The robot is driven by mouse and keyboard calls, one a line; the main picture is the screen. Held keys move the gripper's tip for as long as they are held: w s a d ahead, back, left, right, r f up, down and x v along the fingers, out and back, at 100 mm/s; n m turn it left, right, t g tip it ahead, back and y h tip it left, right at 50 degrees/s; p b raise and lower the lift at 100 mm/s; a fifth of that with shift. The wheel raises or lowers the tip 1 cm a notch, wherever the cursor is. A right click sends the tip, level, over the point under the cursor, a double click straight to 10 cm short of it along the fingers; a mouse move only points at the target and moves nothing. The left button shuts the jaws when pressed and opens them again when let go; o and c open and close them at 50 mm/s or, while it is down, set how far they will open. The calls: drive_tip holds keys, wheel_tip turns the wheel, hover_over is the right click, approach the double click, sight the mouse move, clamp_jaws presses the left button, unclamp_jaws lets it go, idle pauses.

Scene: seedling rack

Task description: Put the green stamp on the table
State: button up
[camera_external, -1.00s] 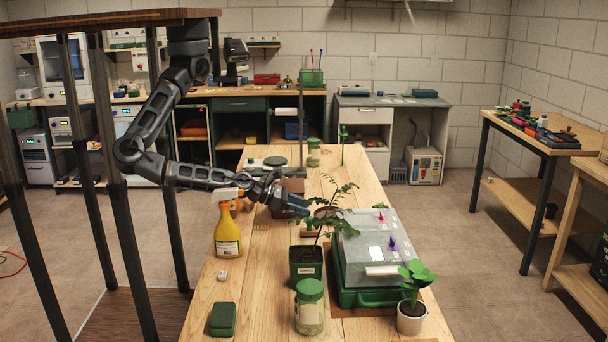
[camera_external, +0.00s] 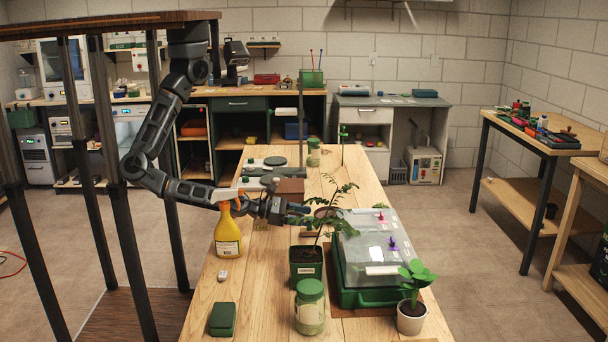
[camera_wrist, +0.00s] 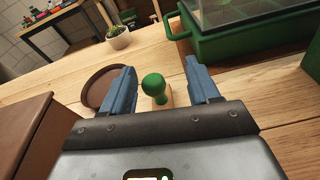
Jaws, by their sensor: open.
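The green stamp (camera_wrist: 154,86) has a round green knob on a pale wooden base. In the wrist view it stands upright on the wooden table (camera_wrist: 240,84), between the two blue fingers of my gripper (camera_wrist: 161,68). The fingers are open, with gaps visible on both sides of the knob. In the external view my gripper (camera_external: 300,213) is low over the middle of the table, behind the leafy potted plant. I cannot make out the stamp's knob clearly there.
A brown saucer (camera_wrist: 92,90) lies close beside the left finger, and a brown box (camera_wrist: 30,130) is nearer on the left. A green case (camera_wrist: 235,42) with a clear lid stands to the right. A yellow spray bottle (camera_external: 227,235) stands beside my forearm.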

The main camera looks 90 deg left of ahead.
sight(315, 229)
drive_tip(key=shift+s+a+f+n+t, duration=0.1)
drive_tip(key=shift+a+f+n+t, duration=0.1)
drive_tip(key=shift+f+t, duration=0.2)
drive_tip(key=shift+s+a+f+n+t, duration=0.1)
drive_tip(key=shift+a+f+t, duration=0.05)
drive_tip(key=shift+f+t, duration=0.2)
drive_tip(key=shift+a+f+n+t+b, duration=0.3)
drive_tip(key=shift+f+n+t+b, duration=0.05)
drive_tip(key=shift+f+n+b, duration=0.1)
drive_tip(key=shift+a, duration=0.1)
drive_tip(key=shift+w, duration=2.4)
clamp_jaws()
wheel_tip(315, 229, up, 10)
drive_tip(key=w+a+r, duration=0.2)
drive_tip(key=a, duration=0.7)
drive_tip(key=w+a+r, duration=0.2)
drive_tip(key=a+r, duration=0.1)
drive_tip(key=a, duration=0.6)
drive_tip(key=w+a+r, duration=0.2)
drive_tip(key=a+r, duration=0.1)
drive_tip(key=a, duration=0.6)
drive_tip(key=shift+a, duration=0.25)
